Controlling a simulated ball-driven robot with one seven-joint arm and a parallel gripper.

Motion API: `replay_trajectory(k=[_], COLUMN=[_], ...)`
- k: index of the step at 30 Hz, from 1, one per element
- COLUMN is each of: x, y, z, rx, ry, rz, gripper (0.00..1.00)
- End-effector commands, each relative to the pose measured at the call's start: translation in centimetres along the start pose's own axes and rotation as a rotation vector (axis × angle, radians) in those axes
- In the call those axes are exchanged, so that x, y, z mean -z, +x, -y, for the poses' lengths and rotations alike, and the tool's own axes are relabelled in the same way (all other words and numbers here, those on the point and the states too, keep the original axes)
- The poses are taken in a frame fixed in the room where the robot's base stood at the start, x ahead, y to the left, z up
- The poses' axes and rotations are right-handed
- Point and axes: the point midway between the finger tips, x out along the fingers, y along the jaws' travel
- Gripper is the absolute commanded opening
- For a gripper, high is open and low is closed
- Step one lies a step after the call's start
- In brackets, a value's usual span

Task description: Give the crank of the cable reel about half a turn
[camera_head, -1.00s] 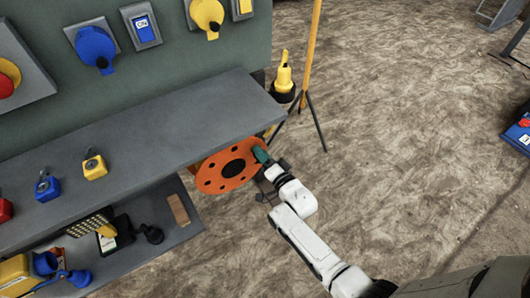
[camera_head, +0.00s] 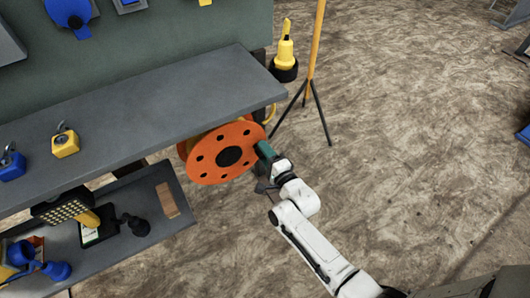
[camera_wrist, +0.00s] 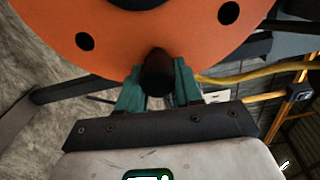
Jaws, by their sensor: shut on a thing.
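The cable reel (camera_head: 208,163) is an orange disc with a black hub and several dark holes, under the right end of the grey bench top. It also fills the top of the wrist view (camera_wrist: 190,35). Its crank handle (camera_wrist: 158,72) is a dark, rounded knob near the lower rim of the disc in the wrist view. My gripper (camera_head: 265,152) is at the right rim of the disc in the head view. In the wrist view its green fingers (camera_wrist: 158,85) are shut on the crank handle, one on each side. The handle is hidden in the head view.
The grey bench top (camera_head: 150,105) overhangs the reel. A lower shelf (camera_head: 160,230) holds a black device and other items. A tripod (camera_head: 316,90) with a yellow pole and a yellow bottle-shaped thing (camera_head: 286,50) stand behind. The floor to the right is open.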

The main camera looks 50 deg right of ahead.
Motion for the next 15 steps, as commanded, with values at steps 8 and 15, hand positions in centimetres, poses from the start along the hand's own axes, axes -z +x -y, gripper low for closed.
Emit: replay_trajectory(k=[8,15], x=[0.04,0.05], y=[-0.09,-0.08], z=[-0.22,-0.2], rx=[-0.004,-0.003], ry=[0.007,0.006], rz=[-0.001,-0.001], gripper=[0.0,0.42])
